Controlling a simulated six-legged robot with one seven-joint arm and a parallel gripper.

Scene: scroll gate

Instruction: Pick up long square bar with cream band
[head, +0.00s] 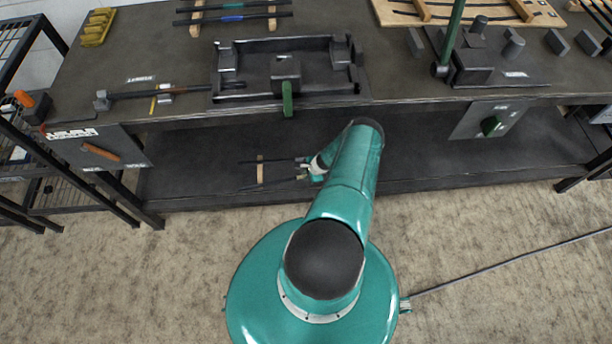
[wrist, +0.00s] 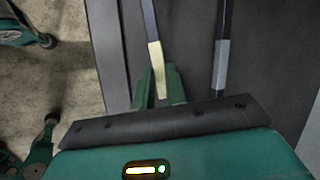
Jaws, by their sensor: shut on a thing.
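In the wrist view, the long bar with the cream band (wrist: 157,68) runs up out of the picture, dark beyond the band. My gripper (wrist: 157,88) is shut on it, one green finger on each side of the cream band. In the head view, my gripper (head: 305,170) is small and low over the shelf under the bench, at the right ends of two thin dark bars. I cannot tell there which bar is the cream-banded one, nor whether it is lifted.
A second dark bar with a light grey band (wrist: 221,62) lies to the right of the held one. A wooden rest (head: 260,172) stands on the lower shelf (head: 200,178). The bench top (head: 170,50) overhangs behind, with a dark tray fixture (head: 225,97) and a green handle (head: 287,100).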

